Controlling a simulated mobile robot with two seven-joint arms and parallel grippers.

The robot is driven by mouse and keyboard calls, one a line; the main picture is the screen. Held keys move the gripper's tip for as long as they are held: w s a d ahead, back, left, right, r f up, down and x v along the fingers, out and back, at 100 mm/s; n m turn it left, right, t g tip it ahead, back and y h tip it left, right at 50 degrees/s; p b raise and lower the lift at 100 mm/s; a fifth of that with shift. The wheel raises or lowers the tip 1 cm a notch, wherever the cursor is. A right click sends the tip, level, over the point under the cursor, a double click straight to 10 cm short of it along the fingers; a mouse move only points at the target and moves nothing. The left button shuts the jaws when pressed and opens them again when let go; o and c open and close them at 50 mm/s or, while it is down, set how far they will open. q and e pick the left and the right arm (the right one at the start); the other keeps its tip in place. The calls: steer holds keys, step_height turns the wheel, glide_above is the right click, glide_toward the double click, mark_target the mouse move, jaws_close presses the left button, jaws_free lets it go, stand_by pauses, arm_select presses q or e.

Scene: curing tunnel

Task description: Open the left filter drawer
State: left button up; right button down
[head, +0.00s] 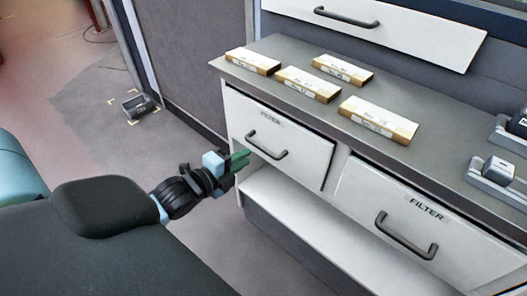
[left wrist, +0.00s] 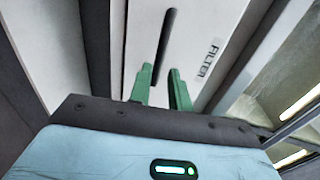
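The left filter drawer (head: 292,152) is a white front with a FILTER label and a dark bar handle (head: 267,146). It looks shut, flush under the grey counter. My left gripper (head: 240,159) is just to the left of that handle in the head view, its green fingers pointing at it. The dark handle (left wrist: 165,48) of the drawer (left wrist: 190,45) is beyond the fingertips, roughly in line with the gap. Whether they touch it cannot be told. My right gripper is not in view.
The right filter drawer (head: 415,220) with its handle (head: 406,238) is beside the left one. Several filter boxes (head: 308,84) lie on the counter (head: 290,58). A white open shelf (head: 300,212) is below. A small dark tray (head: 138,105) sits on the floor at left.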

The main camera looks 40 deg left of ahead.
mark_target(261, 146)
arm_select(q)
steer(key=shift+b+x, duration=0.4)
steer(key=shift+x, duration=3.5)
jaws_close()
